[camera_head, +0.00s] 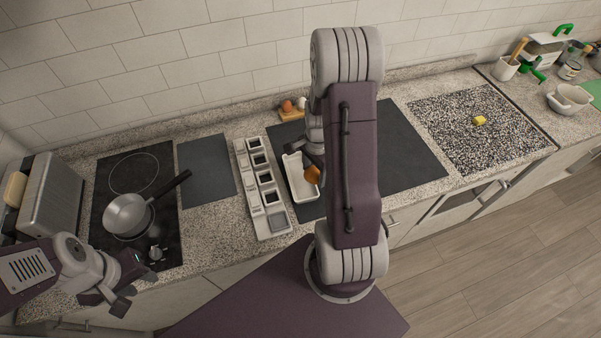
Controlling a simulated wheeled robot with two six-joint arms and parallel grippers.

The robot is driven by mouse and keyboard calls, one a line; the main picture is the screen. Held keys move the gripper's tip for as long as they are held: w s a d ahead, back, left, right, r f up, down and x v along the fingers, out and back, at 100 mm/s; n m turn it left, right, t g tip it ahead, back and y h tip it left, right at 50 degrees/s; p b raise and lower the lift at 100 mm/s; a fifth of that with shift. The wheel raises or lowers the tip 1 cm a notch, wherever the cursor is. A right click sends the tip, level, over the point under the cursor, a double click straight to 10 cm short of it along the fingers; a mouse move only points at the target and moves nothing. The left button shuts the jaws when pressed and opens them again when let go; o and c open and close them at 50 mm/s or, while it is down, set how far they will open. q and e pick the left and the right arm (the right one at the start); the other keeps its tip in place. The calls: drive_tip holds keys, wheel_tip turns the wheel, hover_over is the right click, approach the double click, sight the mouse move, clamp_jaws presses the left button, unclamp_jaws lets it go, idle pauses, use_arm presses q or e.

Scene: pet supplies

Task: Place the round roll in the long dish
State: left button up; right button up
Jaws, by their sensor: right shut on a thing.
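A small golden-brown round roll (312,176) is at the right side of the long white dish (292,163), over its inside. My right gripper (314,163) is shut on the roll from above. My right arm covers part of the view beside the dish, and I cannot tell whether the roll touches the dish's floor. The dish lies on a dark mat and looks otherwise empty. My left gripper (139,283) is at the lower left, in front of the cooktop, open and empty.
A white tray with several square compartments (241,163) stands left of the dish. A pan (128,215) sits on the black cooktop (107,190). An egg holder (291,115) is behind the dish. A yellow block (479,120) lies on the speckled board at right.

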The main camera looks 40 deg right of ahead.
drive_tip(key=p, duration=0.1)
hover_over(300, 178)
drive_tip(key=f, duration=0.3)
drive_tip(key=shift+s+f, duration=0.25)
drive_tip(key=shift+s, duration=0.05)
drive_tip(key=shift+w+f, duration=0.3)
drive_tip(key=shift+w, duration=0.05)
drive_tip(key=shift+s+f+p, duration=0.1)
drive_tip(key=shift+f+p, duration=0.15)
drive_tip(key=shift+p, duration=0.05)
wheel_tip(300, 178, down, 3)
drive_tip(key=shift+s+a+r+p, duration=0.1)
drive_tip(key=shift+r+p, duration=0.1)
drive_tip(key=shift+p, duration=0.3)
drive_tip(key=shift+w+f, duration=0.2)
drive_tip(key=shift+f, duration=0.25)
drive_tip(key=shift+f, duration=0.1)
drive_tip(key=shift+s+f+b, duration=0.1)
drive_tip(key=shift+b, duration=0.2)
drive_tip(key=o, duration=1.5)
